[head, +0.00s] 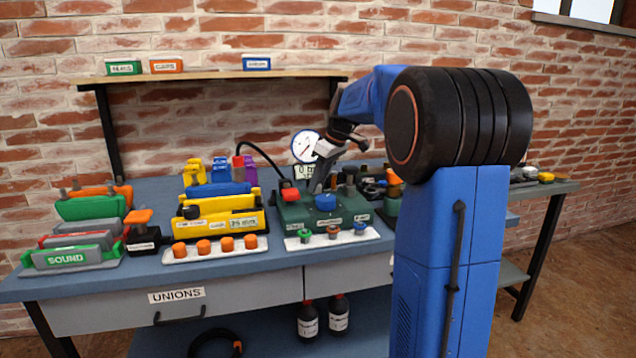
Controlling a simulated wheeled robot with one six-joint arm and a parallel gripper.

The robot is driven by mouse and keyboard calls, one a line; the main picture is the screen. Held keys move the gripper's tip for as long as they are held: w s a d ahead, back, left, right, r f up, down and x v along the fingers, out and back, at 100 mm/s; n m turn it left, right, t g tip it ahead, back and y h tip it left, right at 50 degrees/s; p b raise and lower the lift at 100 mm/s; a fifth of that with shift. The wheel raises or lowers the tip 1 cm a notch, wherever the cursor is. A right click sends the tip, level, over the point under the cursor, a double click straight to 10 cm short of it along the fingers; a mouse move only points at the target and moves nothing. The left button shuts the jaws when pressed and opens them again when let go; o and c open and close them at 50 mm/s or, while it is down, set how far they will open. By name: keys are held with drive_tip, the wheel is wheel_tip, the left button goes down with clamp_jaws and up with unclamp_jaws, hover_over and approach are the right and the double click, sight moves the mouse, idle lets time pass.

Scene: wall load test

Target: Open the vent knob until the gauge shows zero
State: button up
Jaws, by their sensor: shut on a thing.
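A green block (293,212) on the bench carries a red knob (290,195), a blue knob (325,202) and a dark knob (349,190). Which of these is the vent knob I cannot tell, as the labels are too small to read. A round white gauge (304,146) with a blue rim stands behind the block, partly covered by my arm. Its needle shows, but I cannot read its value. My gripper (316,187) points down at the block's top, just behind and left of the blue knob. It is shut on a small part there, mostly hidden by the fingers.
A white tray (290,243) with several small knobs lies in front of the block. A yellow fixture (222,222) and a tray of orange caps (175,257) are to the left. A dark hose (262,150) arches behind. Dark and orange fittings (393,185) crowd the right.

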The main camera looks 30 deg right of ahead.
drive_tip(key=o, duration=1.1)
drive_tip(key=shift+c, duration=0.2)
drive_tip(key=v, duration=1.7)
drive_tip(key=shift+s+r, duration=0.1)
drive_tip(key=shift+r, duration=0.05)
